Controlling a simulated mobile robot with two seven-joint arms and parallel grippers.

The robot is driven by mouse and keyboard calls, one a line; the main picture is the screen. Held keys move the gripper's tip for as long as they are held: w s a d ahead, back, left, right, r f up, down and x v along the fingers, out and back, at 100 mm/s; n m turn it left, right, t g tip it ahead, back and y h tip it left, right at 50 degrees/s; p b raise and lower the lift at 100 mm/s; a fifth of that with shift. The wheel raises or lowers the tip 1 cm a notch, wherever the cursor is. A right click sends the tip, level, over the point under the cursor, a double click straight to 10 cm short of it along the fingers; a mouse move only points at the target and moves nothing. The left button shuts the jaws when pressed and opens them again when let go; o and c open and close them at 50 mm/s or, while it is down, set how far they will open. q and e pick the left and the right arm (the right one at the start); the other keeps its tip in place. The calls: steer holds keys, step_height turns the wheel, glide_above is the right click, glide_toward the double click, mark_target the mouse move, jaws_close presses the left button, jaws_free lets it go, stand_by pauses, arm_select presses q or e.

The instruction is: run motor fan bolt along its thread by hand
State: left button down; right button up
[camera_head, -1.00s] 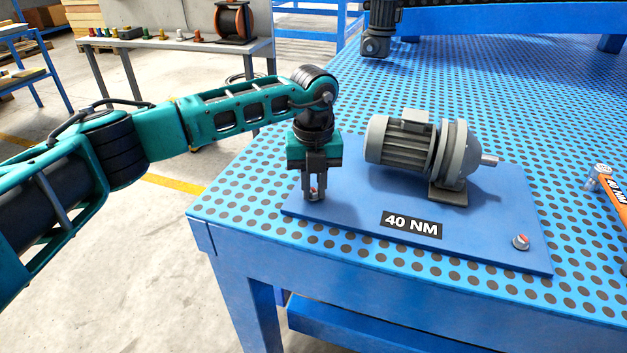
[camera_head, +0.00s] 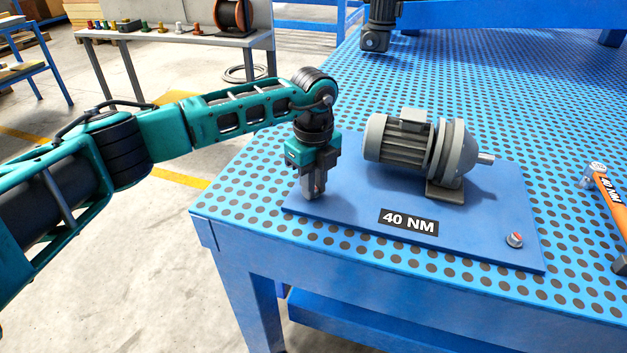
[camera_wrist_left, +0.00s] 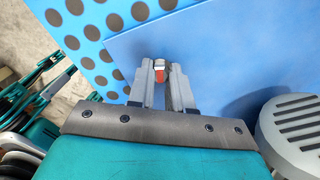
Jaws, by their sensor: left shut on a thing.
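My left gripper (camera_head: 314,193) points down at the left corner of the blue plate (camera_head: 480,243). Its fingers are shut on a bolt (camera_wrist_left: 160,70), whose silver head with a red mark shows between the fingertips in the left wrist view. In the head view the fingers hide this bolt. The grey finned motor (camera_head: 400,142) lies on the plate to the right of the gripper; its edge also shows in the left wrist view (camera_wrist_left: 292,125). A second bolt (camera_head: 514,240) with a red mark stands at the plate's right front corner. My right gripper is not in view.
A "40 NM" label (camera_head: 408,222) is on the plate. An orange tool (camera_head: 608,205), also marked 40 NM, lies at the right on the perforated blue table (camera_head: 540,115). A dark machine part (camera_head: 376,35) is at the back. The table's left and front edges are near the gripper.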

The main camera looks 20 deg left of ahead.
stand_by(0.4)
arm_select(q)
steer(key=c, duration=1)
jaws_free()
steer(key=shift+c, duration=0.2)
step_height(320, 180, up, 13)
